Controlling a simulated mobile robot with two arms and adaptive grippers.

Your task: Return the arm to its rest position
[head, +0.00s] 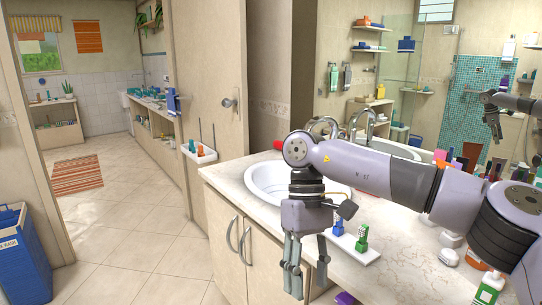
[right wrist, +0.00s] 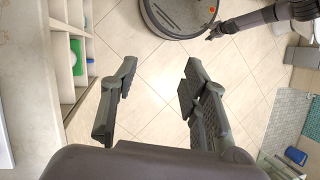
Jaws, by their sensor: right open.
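My right arm reaches in from the right of the head view over the vanity counter. My right gripper (head: 307,280) points down in front of the counter's edge, by the cabinet doors. In the right wrist view its two fingers (right wrist: 157,105) are wide apart with only floor tiles between them, so it is open and empty. At the top right of the right wrist view another dark arm ends in a small gripper (right wrist: 220,31), likely my left one. Its fingers are too small to read.
The counter (head: 421,280) holds a sink (head: 262,187), a white tray (head: 372,256) with small green and blue items, and a green-labelled bottle (head: 489,288). A mirror stands behind. A blue bin (head: 22,262) is at the left. Open floor (head: 135,230) lies left of the cabinet.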

